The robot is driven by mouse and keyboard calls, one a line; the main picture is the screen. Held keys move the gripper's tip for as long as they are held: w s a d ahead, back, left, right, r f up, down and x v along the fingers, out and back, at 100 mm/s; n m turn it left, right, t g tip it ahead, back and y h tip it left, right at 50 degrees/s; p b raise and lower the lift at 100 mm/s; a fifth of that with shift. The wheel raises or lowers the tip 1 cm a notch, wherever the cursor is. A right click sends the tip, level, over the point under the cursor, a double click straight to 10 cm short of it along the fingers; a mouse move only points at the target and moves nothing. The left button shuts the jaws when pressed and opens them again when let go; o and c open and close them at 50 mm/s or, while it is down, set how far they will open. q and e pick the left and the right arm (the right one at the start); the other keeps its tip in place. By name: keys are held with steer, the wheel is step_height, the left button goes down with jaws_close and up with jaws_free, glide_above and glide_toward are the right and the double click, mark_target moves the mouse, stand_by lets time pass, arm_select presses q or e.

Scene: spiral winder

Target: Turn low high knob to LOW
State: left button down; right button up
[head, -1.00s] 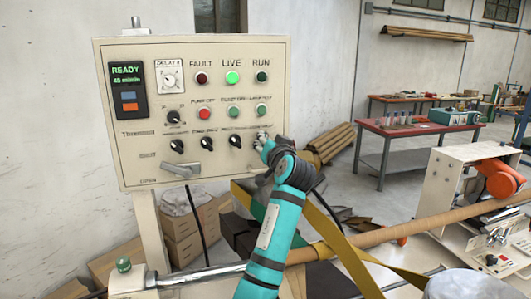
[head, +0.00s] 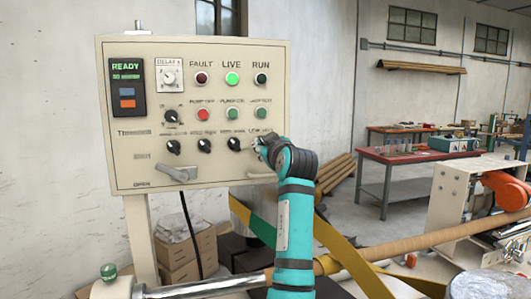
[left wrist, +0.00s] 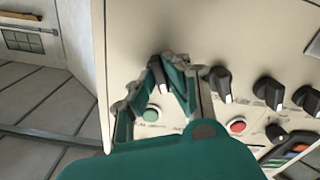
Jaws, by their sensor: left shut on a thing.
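The low high knob (left wrist: 158,74) is a black pointer knob on the beige control panel (head: 225,172). In the left wrist view it shows between the tips of my left gripper (left wrist: 160,84), which is shut on it. In the head view my left gripper (head: 264,148) is at the right end of the bottom knob row and hides this knob. A partly covered label above it begins with LOW. I cannot tell which setting the knob points to. My right gripper is not in view.
Other black knobs (head: 204,145) line up to the left of my left gripper. A green button (left wrist: 151,113) sits close to the fingers. A grey lever (head: 177,173) is at the panel's lower left. A red-topped table (head: 400,154) stands farther back on the right.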

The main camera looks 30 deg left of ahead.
arm_select(q)
steer(key=shift+n+b, duration=0.3)
steer(key=shift+n, duration=0.3)
steer(key=c, duration=1.4)
jaws_free()
steer(key=shift+o, duration=0.2)
steer(key=v, duration=0.7)
steer(key=shift+s+d, duration=0.15)
steer(key=shift+d, duration=0.05)
